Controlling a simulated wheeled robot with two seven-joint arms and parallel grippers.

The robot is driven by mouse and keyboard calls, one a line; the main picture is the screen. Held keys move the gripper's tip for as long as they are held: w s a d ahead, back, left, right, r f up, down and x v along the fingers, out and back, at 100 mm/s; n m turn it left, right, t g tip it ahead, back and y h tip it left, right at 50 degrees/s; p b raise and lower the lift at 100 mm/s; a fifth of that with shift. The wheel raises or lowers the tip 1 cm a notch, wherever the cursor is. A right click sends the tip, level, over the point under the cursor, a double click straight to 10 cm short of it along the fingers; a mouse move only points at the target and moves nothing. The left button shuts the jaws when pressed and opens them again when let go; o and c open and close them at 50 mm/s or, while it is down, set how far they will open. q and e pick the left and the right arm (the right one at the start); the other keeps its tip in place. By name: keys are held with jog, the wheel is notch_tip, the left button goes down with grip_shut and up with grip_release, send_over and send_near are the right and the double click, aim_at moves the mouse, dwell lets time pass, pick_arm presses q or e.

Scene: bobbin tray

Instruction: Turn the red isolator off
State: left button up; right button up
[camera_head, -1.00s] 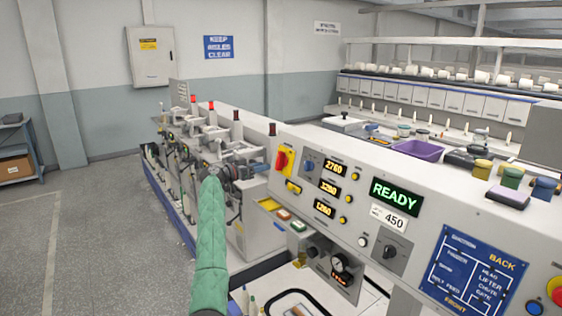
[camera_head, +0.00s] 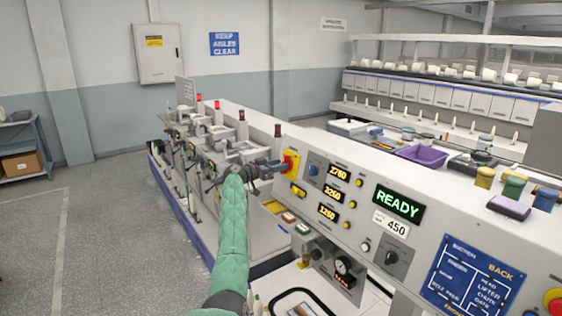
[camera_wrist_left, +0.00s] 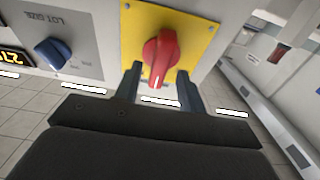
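The red isolator (camera_head: 289,161) is a red rotary handle on a yellow plate, at the left end of the control panel in the head view. In the left wrist view its red handle (camera_wrist_left: 161,54) points roughly down, tilted slightly. My left gripper (camera_head: 278,167) is right at the isolator in the head view and partly covers it. In the left wrist view the left gripper (camera_wrist_left: 160,78) is open, with one finger on each side of the handle's lower end. Gaps show between fingers and handle; I see no clear contact. My right gripper is not in view.
A blue LOT SIZE knob (camera_wrist_left: 52,53) is beside the isolator plate. The panel also has a green READY display (camera_head: 398,203), a dark selector knob (camera_head: 391,258) and a red push button (camera_head: 557,306). Spindles with bobbins (camera_head: 218,116) stand behind my left forearm.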

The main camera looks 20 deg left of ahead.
pick_arm(q)
jog(key=shift+x, duration=0.8)
